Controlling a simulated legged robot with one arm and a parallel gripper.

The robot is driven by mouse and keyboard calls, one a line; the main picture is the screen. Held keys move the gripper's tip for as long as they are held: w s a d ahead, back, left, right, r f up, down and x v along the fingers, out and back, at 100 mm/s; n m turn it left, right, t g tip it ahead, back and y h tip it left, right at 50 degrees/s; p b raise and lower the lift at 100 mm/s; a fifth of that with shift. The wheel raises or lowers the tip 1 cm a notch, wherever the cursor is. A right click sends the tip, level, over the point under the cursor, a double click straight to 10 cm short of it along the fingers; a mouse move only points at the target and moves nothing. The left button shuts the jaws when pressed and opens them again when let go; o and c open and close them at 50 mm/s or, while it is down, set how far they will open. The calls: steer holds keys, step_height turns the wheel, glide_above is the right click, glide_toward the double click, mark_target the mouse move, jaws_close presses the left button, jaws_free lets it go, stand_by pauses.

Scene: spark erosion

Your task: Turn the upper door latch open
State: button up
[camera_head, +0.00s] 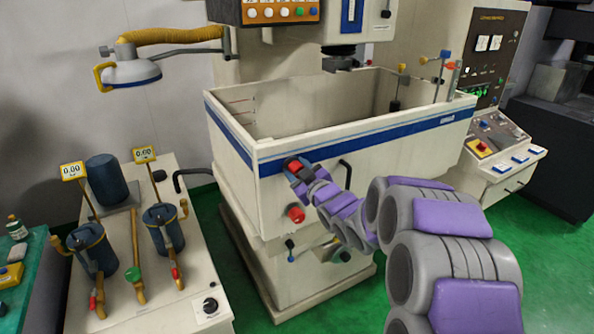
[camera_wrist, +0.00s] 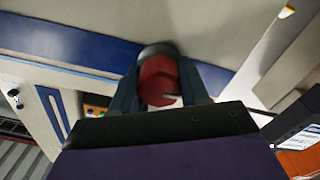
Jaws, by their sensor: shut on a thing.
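The upper door latch is a red knob (camera_head: 295,166) near the top of the white tank's front door, just below the blue stripe. My gripper (camera_head: 297,172) has reached it from the right and is shut on it. In the wrist view the red latch (camera_wrist: 158,80) sits between the two dark fingers of my gripper (camera_wrist: 160,92), with a small light bar at its lower right. My fingers hide part of the latch. A second red latch knob (camera_head: 296,213) is below on the same front, apart from my gripper.
The tank (camera_head: 390,137) is open-topped. A black door handle (camera_head: 345,172) stands right of my gripper. A white cart (camera_head: 165,290) with pots and gauges is at the left. A control panel (camera_head: 500,150) is at the right. Green floor shows between them.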

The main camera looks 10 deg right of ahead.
steer(key=shift+p, duration=0.3)
steer(key=m+p, duration=0.4)
steer(key=p, duration=0.1)
steer(key=shift+r+m, duration=0.3)
steer(key=m+p, duration=0.3)
steer(key=m, duration=0.1)
steer(key=shift+w+m, duration=0.1)
steer(key=shift+m, duration=0.2)
steer(key=m+p, duration=0.2)
steer(key=m, duration=0.2)
steer(key=shift+d+f+m, duration=0.1)
steer(key=shift+f+m, duration=0.05)
steer(key=shift+m, duration=0.15)
steer(key=shift+f+m, duration=0.15)
steer(key=shift+m, duration=1.95)
steer(key=o, duration=1.1)
steer(key=shift+d, duration=0.15)
steer(key=shift+c, duration=0.2)
